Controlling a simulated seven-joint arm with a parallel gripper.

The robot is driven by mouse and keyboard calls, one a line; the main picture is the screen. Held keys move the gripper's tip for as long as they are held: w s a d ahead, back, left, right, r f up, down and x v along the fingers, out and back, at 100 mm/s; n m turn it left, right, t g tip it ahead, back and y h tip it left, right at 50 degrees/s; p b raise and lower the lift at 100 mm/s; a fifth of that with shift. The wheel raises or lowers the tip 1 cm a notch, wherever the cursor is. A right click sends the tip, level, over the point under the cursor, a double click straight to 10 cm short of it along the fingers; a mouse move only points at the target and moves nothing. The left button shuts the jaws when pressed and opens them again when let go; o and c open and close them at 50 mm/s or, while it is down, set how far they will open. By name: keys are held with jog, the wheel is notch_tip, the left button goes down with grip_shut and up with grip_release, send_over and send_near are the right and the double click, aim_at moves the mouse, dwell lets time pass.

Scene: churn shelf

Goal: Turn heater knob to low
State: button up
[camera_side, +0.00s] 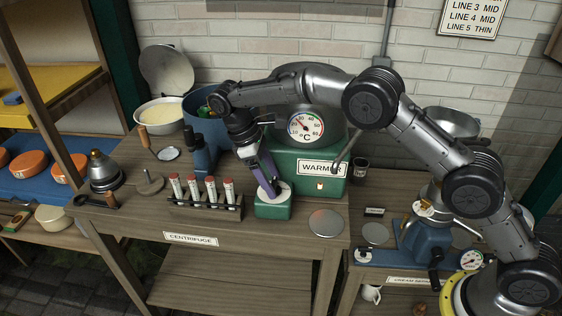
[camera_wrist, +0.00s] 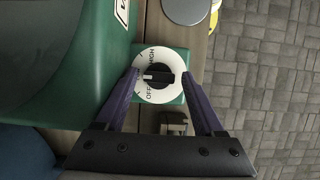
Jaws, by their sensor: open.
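The heater knob (camera_wrist: 158,76) is black, on a white dial (camera_wrist: 146,93) that reads OFF and HIGH. A white pointer line on the knob points toward the OFF side of the dial. The dial sits on a green box (camera_side: 272,209) in front of the green warmer (camera_side: 310,168). My gripper (camera_wrist: 172,85) is open, with its purple fingers on either side of the knob. In the side view my gripper (camera_side: 268,188) is at the dial and hides most of the knob. I cannot tell whether the fingers touch it.
A rack of red-capped tubes (camera_side: 203,205) stands just left of the green box. A round metal plate (camera_side: 326,223) lies to the right. A temperature gauge (camera_side: 305,127) is on the warmer's drum. The table's front edge is close.

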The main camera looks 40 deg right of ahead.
jog(key=shift+d, duration=0.1)
jog(key=n+t, duration=0.1)
jog(key=n, duration=0.3)
jog(key=shift+s+h, duration=0.1)
jog(key=shift+h, duration=0.3)
jog(key=n+t, duration=0.2)
jog(key=n, duration=0.3)
jog(key=shift+s, duration=0.1)
jog(key=a+v, duration=0.1)
jog(key=v, duration=1.3)
jog(key=s+d+r+m+t, duration=0.1)
jog(key=s+d+r+m, duration=0.1)
jog(key=s+d+r, duration=0.3)
jog(key=s+d+r+m+t+y, duration=0.1)
jog(key=s+d+r+m, duration=0.1)
jog(key=s+d+r, duration=0.4)
jog(key=shift+s+d+r+m, duration=0.3)
jog(key=shift+d+r, duration=1.85)
jog(key=shift+d, duration=0.4)
jog(key=shift+y, duration=0.3)
